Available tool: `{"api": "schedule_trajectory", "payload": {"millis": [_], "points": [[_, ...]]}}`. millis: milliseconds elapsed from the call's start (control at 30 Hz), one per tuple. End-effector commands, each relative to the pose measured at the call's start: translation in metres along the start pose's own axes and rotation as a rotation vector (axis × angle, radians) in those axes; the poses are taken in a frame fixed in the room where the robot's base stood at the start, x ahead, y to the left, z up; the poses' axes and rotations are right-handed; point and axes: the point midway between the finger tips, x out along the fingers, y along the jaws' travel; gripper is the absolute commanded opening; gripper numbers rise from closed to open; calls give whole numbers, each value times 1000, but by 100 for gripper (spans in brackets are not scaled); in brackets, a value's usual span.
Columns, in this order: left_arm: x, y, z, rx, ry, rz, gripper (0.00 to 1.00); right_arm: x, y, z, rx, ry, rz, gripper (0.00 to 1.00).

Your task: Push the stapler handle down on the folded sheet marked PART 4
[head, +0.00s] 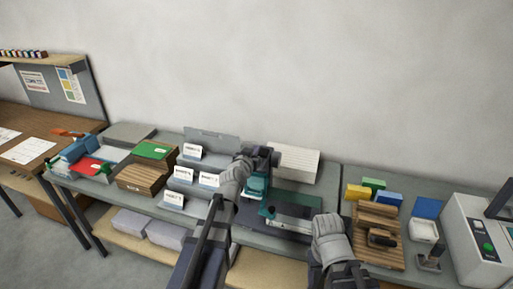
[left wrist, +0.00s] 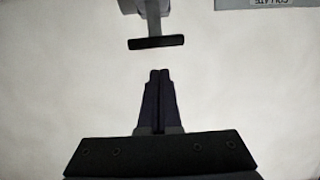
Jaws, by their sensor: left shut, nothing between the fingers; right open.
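A teal stapler (head: 257,186) stands on the middle table, with a long dark and teal bed reaching to the right. My left arm comes over its left side. My left gripper (head: 273,157) is shut and empty, above and just behind the stapler head. In the left wrist view its fingers (left wrist: 158,88) are together; a black bar on a grey post (left wrist: 156,42) lies beyond their tips, apart from them. I cannot tell what that bar is. My right gripper (head: 328,222) is at the right end of the stapler bed, its fingers mostly hidden. No PART 4 marking is readable.
Wooden blocks (head: 378,222), coloured boxes (head: 374,184) and a grey machine (head: 475,235) are at right. A grey COLLATE panel (left wrist: 265,4) shows upside down.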

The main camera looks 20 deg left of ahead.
Motion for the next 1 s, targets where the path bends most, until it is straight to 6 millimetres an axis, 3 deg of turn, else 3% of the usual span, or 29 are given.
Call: {"api": "schedule_trajectory", "payload": {"millis": [33, 100, 300, 1000], "points": [[-20, 0, -2, -1, 0, -1, 0, -6, 0, 0, 0, 0, 0, 66], [-36, 0, -2, -1, 1, -1, 0, -10, 1, 1, 1, 0, 0, 66], [-67, -1, -3, -1, 1, -1, 0, -17, 2, 1, 3, 0, -1, 66], [-71, -1, -2, -1, 2, 0, 0, -17, 2, 1, 3, 0, -1, 66]]}}
